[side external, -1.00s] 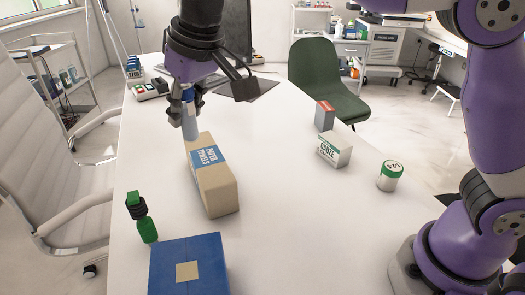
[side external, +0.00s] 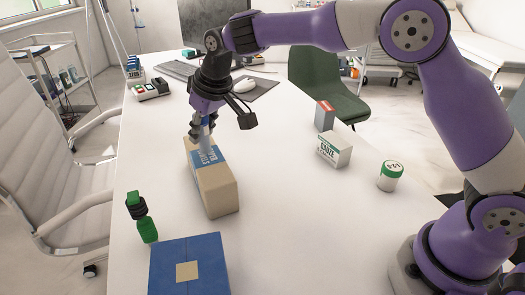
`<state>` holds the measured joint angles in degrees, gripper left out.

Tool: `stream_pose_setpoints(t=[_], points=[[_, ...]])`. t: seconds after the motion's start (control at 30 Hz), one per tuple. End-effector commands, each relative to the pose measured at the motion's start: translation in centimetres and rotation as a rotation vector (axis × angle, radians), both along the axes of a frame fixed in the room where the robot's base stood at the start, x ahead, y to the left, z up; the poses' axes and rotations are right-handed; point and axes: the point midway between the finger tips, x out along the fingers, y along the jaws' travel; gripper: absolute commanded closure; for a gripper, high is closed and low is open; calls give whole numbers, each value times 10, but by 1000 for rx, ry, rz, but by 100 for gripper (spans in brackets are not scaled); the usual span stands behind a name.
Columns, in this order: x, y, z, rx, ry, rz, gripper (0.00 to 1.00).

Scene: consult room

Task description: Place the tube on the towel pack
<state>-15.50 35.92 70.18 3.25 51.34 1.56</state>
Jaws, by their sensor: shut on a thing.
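The towel pack (side external: 216,192) is a long tan block with a blue-and-white paper towels label, lying on the white table. My gripper (side external: 202,131) is above the far end of the pack, pointing down. It is shut on the tube (side external: 205,145), a pale blue-grey upright cylinder with a darker blue top. The tube's lower end overlaps the label in the picture; I cannot tell whether it touches the pack. The fingers hide part of the tube.
A green bottle (side external: 146,228) with a black collar and a blue box (side external: 190,265) stand at the near left. The table between is clear.

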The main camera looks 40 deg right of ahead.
Motion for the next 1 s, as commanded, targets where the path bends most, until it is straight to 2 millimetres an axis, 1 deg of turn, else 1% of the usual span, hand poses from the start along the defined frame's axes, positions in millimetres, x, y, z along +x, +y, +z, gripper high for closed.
stream_pose_setpoints(t=[0.03, 0.1, 0.4, 0.43, 0.47, 0.5, 0.87, 0.97, 1.0], points=[[0, 0, -5, 0, 1, 0, 95], [0, 0, -7, 1, -1, -1, 95], [0, 0, -9, 0, 0, 0, 95], [0, 0, -9, 0, 0, 0, 62], [0, 0, -9, 0, -1, 0, 47], [0, 0, -9, 0, -1, 0, 37], [0, 0, -7, 0, -2, 0, 37], [-2, 0, 1, 1, -4, 0, 37], [-4, 0, 7, 1, -5, 0, 37]])
